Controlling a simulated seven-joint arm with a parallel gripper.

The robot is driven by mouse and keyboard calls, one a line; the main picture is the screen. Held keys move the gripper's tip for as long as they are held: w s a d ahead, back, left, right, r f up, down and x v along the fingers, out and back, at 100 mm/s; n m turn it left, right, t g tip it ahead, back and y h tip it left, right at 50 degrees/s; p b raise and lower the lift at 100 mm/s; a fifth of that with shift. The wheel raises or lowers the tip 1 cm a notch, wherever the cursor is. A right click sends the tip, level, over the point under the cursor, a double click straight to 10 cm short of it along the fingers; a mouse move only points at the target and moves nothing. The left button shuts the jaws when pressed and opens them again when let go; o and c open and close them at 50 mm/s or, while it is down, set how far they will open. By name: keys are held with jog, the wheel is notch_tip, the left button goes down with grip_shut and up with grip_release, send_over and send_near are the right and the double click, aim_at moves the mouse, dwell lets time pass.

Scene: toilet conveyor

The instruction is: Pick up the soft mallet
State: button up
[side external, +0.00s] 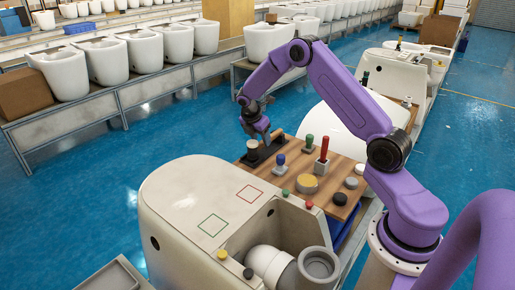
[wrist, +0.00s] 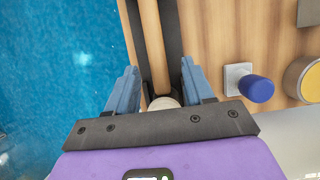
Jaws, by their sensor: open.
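The soft mallet shows in the wrist view as a long wooden handle (wrist: 153,45) lying along a black holder (wrist: 173,40), with a pale round part (wrist: 163,102) near my gripper's base. In the side view its wooden handle (side external: 277,134) and a pale round head (side external: 252,146) show at the far left end of the wooden board, on the black holder (side external: 265,154). My gripper (wrist: 158,68) is open, with one blue finger on each side of the handle. In the side view my gripper (side external: 266,137) is just above the mallet and partly hides it. Contact cannot be told.
On the wooden board (side external: 285,177) stand a blue knob (side external: 280,160), a red-handled tool (side external: 323,150), a green knob (side external: 308,141) and a yellow-topped disc (side external: 307,183). A large beige toilet body (side external: 185,200) stands in front. Blue floor (wrist: 60,60) lies left of the board.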

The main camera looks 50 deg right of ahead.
aim_at(262, 142)
jog(key=x, duration=0.4)
jog(key=shift+w+d, duration=0.1)
grip_shut()
jog(key=shift+r, duration=0.1)
